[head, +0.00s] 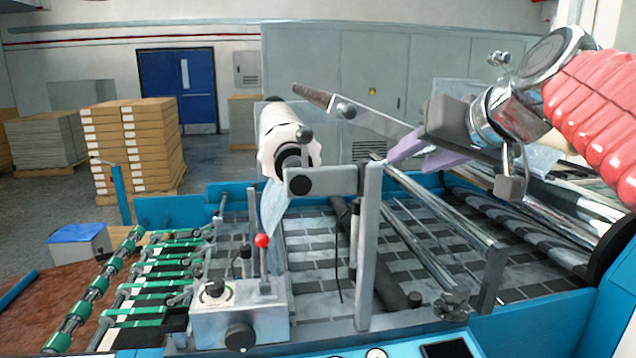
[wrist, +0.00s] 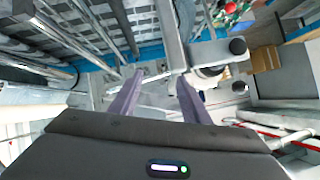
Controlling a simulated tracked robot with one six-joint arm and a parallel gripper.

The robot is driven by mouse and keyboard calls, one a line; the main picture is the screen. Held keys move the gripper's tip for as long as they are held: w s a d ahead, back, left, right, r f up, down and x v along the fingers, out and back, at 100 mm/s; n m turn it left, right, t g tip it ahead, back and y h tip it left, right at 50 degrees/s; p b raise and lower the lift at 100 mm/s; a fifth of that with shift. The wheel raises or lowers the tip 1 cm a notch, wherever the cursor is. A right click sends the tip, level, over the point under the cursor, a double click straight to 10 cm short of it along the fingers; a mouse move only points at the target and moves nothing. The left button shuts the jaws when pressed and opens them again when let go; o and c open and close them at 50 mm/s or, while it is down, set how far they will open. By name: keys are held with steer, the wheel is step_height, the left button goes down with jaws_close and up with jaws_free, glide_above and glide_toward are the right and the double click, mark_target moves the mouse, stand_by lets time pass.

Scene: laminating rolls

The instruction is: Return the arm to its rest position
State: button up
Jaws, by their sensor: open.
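My arm (head: 590,100), with a red ribbed sleeve, reaches in from the upper right in the head view. My gripper (head: 395,155) points left above the laminating machine, beside a grey metal bar. In the wrist view my gripper (wrist: 158,88) shows two purple fingers spread apart with nothing between them. A white film roll (head: 278,130) sits on its shaft to the left of the gripper, with clear film hanging below it. The roll end also shows in the wrist view (wrist: 210,74), past the right finger.
The grey lever bar (head: 365,115) and an upright post (head: 368,245) stand close to the gripper. Metal rollers (head: 440,205) run below it. A control box (head: 240,312) with a red-knobbed lever (head: 262,241) is at the front. Stacked boxes (head: 130,150) and grey cabinets (head: 330,60) stand behind.

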steer(key=s+f+g+h, duration=0.1)
steer(key=s+f+g, duration=0.1)
steer(key=s+f, duration=0.5)
steer(key=s+f+g+h, duration=0.1)
steer(key=s+f, duration=0.6)
steer(key=f, duration=0.8)
steer(key=s+f+g+h, duration=0.1)
steer(key=s+f+g, duration=0.1)
steer(key=s+f, duration=0.5)
steer(key=shift+s+a+f+n+g+h, duration=0.3)
steer(key=shift+a+f, duration=0.15)
steer(key=shift+f, duration=1.75)
steer(key=shift+c, duration=0.6)
